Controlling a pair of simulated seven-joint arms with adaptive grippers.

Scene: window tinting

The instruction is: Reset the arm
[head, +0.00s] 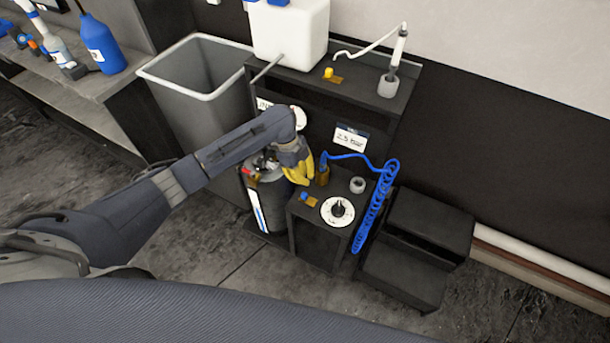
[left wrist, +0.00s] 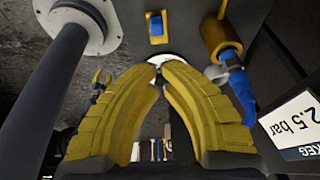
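My left arm reaches in from the left in the head view. Its yellow-fingered gripper (head: 298,172) points down beside the black keg (head: 268,200) and the small black stand (head: 312,225). In the left wrist view the two yellow fingers (left wrist: 160,68) come together at the tips, with nothing seen held between them. A pale round part shows just behind the tips; I cannot tell what it is. My right gripper is in neither view.
Close by are a white dial (head: 338,211), a blue switch (left wrist: 156,28), a brass fitting (left wrist: 218,35) and a coiled blue hose (head: 372,210). A grey bin (head: 200,85) stands behind the arm. Black steps (head: 425,240) stand at right. Open floor shows at left.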

